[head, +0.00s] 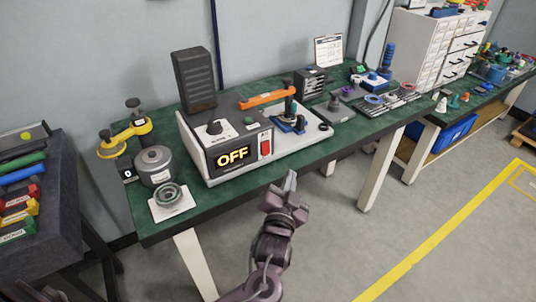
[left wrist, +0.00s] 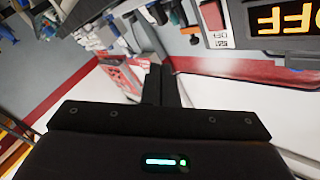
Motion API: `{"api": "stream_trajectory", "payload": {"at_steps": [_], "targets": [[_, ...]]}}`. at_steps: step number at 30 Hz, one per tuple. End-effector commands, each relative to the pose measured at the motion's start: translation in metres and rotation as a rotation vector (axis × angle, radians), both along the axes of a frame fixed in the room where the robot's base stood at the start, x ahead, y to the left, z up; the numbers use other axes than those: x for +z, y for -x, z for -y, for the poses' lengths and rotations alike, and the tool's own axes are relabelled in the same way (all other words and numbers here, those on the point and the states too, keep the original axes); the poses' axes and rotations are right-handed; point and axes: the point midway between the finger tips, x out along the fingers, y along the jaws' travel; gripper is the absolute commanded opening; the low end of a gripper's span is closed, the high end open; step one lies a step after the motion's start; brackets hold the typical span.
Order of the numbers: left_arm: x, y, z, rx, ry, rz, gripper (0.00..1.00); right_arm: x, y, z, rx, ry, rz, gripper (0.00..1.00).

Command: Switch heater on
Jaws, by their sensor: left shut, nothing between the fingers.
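The heater (head: 225,140) is a grey and white unit on the green bench, with an orange display (head: 232,157) that reads OFF. A red rocker switch (head: 266,147) sits on its front, right of the display. In the left wrist view, the display (left wrist: 282,18) appears upside down at the top right, with the red switch (left wrist: 211,16) to its left. My left gripper (head: 291,180) is in front of the bench edge, below and right of the switch, and apart from it. Its fingers (left wrist: 162,85) are shut and empty. My right gripper is not in view.
The floor in front is clear.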

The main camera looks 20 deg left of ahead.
Motion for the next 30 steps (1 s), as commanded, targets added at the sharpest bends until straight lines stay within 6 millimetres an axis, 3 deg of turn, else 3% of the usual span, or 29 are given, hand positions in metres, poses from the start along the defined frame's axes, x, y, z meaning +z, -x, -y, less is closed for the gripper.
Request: {"api": "stream_trajectory", "payload": {"at_steps": [8, 14, 20, 30], "targets": [[-0.003, -0.006, -0.007, -0.001, 0.0, -0.001, 0.0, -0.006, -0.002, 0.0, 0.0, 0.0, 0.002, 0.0], [-0.008, -0.022, -0.028, 0.0, -0.003, 0.0, 0.0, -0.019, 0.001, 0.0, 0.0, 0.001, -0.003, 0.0], [-0.011, -0.038, -0.05, 0.001, -0.002, 0.0, 0.0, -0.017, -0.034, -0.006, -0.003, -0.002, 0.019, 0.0], [-0.012, -0.053, -0.068, 0.0, -0.001, -0.001, 0.0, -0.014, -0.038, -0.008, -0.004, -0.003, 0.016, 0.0]]}}
